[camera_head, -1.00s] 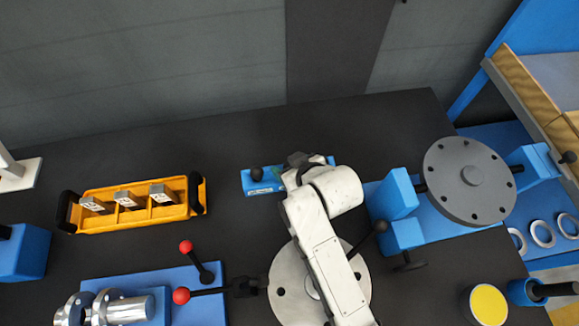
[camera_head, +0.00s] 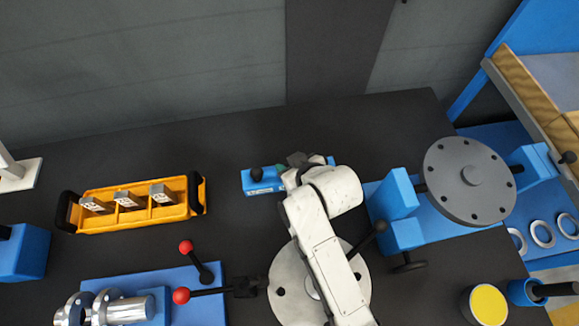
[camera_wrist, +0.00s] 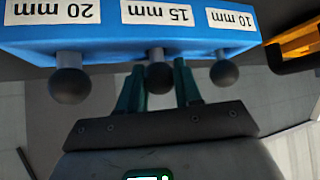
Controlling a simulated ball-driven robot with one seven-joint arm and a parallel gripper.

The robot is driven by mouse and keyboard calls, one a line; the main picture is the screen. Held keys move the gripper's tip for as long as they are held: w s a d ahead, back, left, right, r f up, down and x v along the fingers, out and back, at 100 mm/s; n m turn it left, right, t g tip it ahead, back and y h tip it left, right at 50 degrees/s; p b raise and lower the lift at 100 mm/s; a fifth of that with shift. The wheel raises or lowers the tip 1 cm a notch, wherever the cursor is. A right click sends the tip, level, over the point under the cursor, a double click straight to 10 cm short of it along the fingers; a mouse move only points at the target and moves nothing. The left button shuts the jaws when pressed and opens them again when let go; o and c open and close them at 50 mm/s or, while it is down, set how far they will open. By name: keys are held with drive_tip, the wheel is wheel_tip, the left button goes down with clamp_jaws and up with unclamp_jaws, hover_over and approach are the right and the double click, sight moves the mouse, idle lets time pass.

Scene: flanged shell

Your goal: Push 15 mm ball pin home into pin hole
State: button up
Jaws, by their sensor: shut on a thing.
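The 15 mm ball pin (camera_wrist: 159,78) has a dark round head and stands at the middle of the blue pin block (camera_wrist: 130,40), under the upside-down "15 mm" label. My gripper (camera_wrist: 159,72) is shut on it, with one green finger on each side. How deep the pin sits and its hole are hidden. The 20 mm ball pin (camera_wrist: 70,86) and the 10 mm ball pin (camera_wrist: 224,74) stand on either side of it.
A grey flanged disc (camera_head: 450,190) with rim holes sits in a blue fixture at right. A round metal plate (camera_head: 285,285) lies under my arm. A yellow tray (camera_head: 135,222) and a blue fixture with red-knobbed levers (camera_head: 186,246) are at left. The table behind the block is clear.

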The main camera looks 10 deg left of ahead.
wheel_tip(320, 180, up, 10)
drive_tip(key=shift+b, duration=0.3)
